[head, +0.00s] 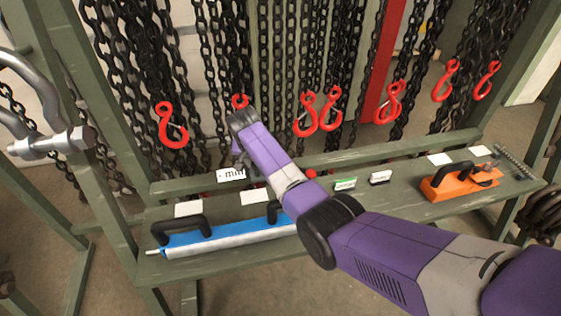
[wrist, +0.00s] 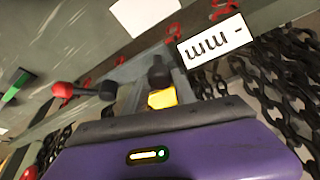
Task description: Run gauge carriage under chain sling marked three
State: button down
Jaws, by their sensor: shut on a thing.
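My gripper (wrist: 160,88) shows in the wrist view, shut on a small black knob (wrist: 158,72) with a yellow part (wrist: 162,98) by it. I take this to be the gauge carriage; most of its body is hidden. A white plate marked "mm" (wrist: 210,42) is right beside the knob. The plate also shows in the head view (head: 230,174), at the shelf's back edge, with my wrist above and right of it. Chain slings with red hooks (head: 172,125) hang in a row behind the shelf. I cannot read which sling is marked three.
A red upright (head: 384,60) stands among the chains. A steel shackle (head: 50,142) hangs at the left.

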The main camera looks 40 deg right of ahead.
aim_at(242, 178)
jog(key=shift+w+a+b, duration=0.2)
jog(key=shift+w+a, duration=0.25)
jog(key=shift+a, duration=0.3)
jog(key=shift+w+a+b, duration=0.2)
jog(key=shift+w+a, duration=0.25)
jog(key=shift+a, duration=0.25)
jog(key=shift+w+a+b, duration=0.2)
jog(key=shift+w+a, duration=0.25)
jog(key=shift+a, duration=0.3)
jog(key=c, duration=1)
grip_release()
jog(key=shift+r, duration=0.1)
jog(key=v, duration=0.7)
jog(key=shift+s+r, duration=0.15)
jog(key=shift+r, duration=0.1)
jog(key=shift+a, duration=0.1)
